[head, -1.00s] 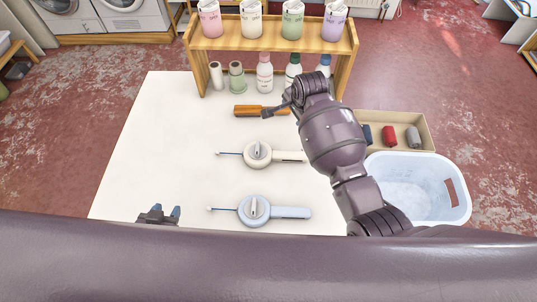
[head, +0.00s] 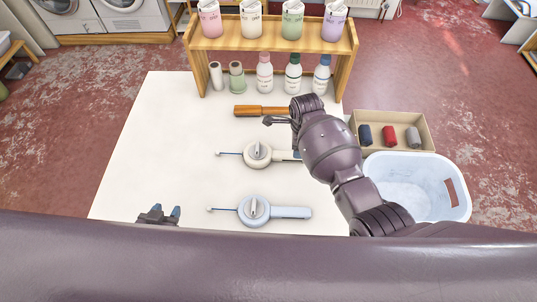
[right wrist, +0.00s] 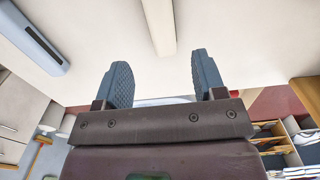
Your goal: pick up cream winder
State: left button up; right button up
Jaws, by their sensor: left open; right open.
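The cream winder (head: 257,154) lies on the white table, with a round body, a thin rod to the left and a handle to the right. In the right wrist view the cream handle (right wrist: 159,25) shows ahead, lined up with the gap between the fingers. My right gripper (right wrist: 161,68) is open with nothing between its fingers.
A light blue winder (head: 254,208) lies nearer; its handle shows in the right wrist view (right wrist: 35,38). A brown-handled tool (head: 260,111) lies behind. Bottles stand under a wooden shelf (head: 270,43). A spool box (head: 405,121) and blue tub (head: 417,187) are right. The table's left is clear.

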aim_at(276, 156)
jog(key=shift+w+f, duration=0.2)
jog(key=shift+f, duration=3.5)
jog(key=c, duration=1)
